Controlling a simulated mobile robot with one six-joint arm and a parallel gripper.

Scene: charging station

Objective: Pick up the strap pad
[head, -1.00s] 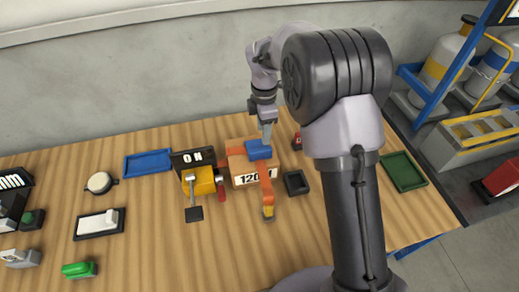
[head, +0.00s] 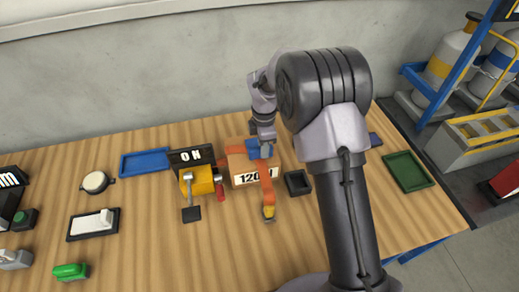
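The strap pad appears to be the blue block (head: 252,151) on top of a brown box (head: 241,166) marked with a number, where orange straps (head: 265,180) run over it. My gripper (head: 265,151) points down at the blue block. A finger overlaps the block in the picture, with blue showing on both sides of it. The far finger is hidden, so I cannot tell whether the fingers are open or closed on the block. The block still appears to rest on the box.
A yellow device (head: 198,181) and a black ON sign (head: 191,156) stand just left of the box. A small black tray (head: 298,182) is on its right. A blue tray (head: 146,162) lies at the back left, and a green tray (head: 407,171) at the right. The front middle table is clear.

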